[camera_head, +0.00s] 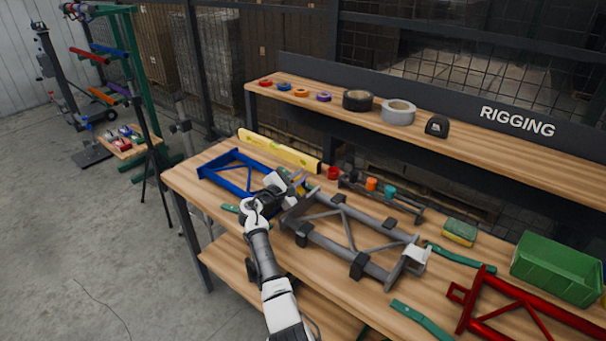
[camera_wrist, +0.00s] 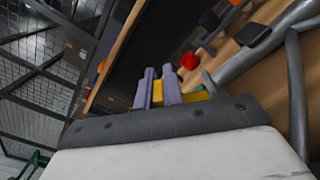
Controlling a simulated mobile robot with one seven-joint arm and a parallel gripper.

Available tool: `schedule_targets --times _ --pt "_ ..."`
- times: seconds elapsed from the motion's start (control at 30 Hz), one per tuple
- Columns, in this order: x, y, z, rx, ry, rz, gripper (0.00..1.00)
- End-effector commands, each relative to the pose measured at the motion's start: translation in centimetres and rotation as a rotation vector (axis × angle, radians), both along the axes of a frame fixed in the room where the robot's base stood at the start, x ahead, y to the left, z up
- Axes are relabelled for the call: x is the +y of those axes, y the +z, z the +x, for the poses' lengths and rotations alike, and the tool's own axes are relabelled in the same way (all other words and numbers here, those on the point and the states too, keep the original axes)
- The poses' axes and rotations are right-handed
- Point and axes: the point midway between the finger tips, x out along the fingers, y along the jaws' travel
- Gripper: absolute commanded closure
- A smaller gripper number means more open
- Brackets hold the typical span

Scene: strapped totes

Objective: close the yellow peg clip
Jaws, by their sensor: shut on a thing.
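The yellow peg clip (camera_wrist: 158,93) shows in the wrist view as small yellow parts between and beside the two lilac fingers of my gripper (camera_wrist: 159,87). The fingers are close together with yellow between them, so my gripper is shut on it. In the head view my gripper (camera_head: 299,182) is over the table at the left end of the grey frame (camera_head: 340,232), close to the blue frame. My white hand hides most of the clip there, and I cannot tell whether the clip is open or closed.
The blue frame (camera_head: 232,170) and a yellow level (camera_head: 278,152) lie left and behind. A red cup (camera_head: 333,173) stands close behind my gripper. A red frame (camera_head: 525,308) and green bin (camera_head: 557,267) are at right. The raised shelf (camera_head: 440,133) runs behind.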

Motion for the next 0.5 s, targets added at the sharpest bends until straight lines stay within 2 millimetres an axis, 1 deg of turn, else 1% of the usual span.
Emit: schedule_targets --times 0.1,0.5 --pt "0.5 -0.1 0.4 0.067 0.001 -0.093 1.00" --pt "1.7 -1.5 1.2 0.276 0.000 -0.380 1.00"
